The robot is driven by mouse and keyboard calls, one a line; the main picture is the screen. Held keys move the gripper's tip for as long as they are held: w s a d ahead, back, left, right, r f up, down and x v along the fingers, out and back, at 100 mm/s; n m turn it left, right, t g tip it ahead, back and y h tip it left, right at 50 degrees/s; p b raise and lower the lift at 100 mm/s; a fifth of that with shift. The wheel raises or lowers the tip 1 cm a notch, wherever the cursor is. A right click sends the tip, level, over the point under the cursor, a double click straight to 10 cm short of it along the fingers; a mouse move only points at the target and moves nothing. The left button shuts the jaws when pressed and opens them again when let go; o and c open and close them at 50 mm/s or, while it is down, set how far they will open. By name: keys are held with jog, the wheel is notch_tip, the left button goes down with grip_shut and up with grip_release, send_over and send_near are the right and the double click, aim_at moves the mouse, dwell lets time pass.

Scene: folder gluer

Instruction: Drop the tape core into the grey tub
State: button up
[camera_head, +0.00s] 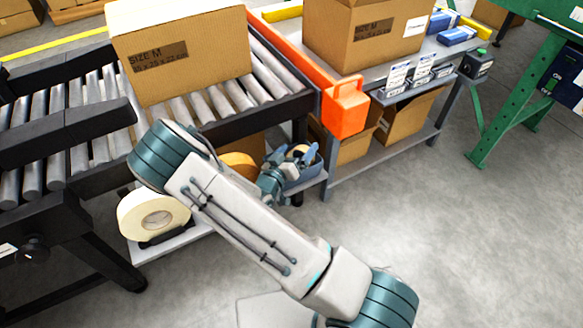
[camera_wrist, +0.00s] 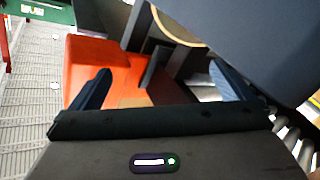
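My gripper (camera_head: 295,157) is low beside the conveyor's end, just above a blue-grey tub (camera_head: 309,180) on the low shelf. In the wrist view its two blue fingers (camera_wrist: 160,72) stand wide apart with nothing between their tips. A tan ring, which looks like the tape core (camera_head: 299,150), shows near the fingertips in the head view. In the wrist view part of a tan ring (camera_wrist: 178,27) shows beyond the fingers, partly hidden by a large dark shape. I cannot tell whether the ring lies inside the tub.
An orange guard (camera_head: 346,108) stands close above my gripper. The roller conveyor (camera_head: 70,140) carries a carton (camera_head: 180,50). A white roll (camera_head: 154,216) and an orange-tan roll (camera_head: 240,165) are on the low shelf. A packing bench (camera_head: 375,165) is at right; the floor (camera_head: 450,230) there is clear.

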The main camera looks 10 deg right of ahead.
aim_at(344, 125)
jog(key=s+d+r+p, duration=0.1)
jog(key=s+d+r, duration=0.1)
jog(key=d+r, duration=0.1)
jog(key=s+d+r+p, duration=0.2)
jog(key=d+r, duration=0.1)
jog(key=r, duration=0.1)
jog(key=s+d+r+p, duration=0.2)
jog(key=d+r, duration=0.2)
jog(key=shift+w, duration=0.1)
jog(key=shift+r, duration=0.1)
dwell(0.4)
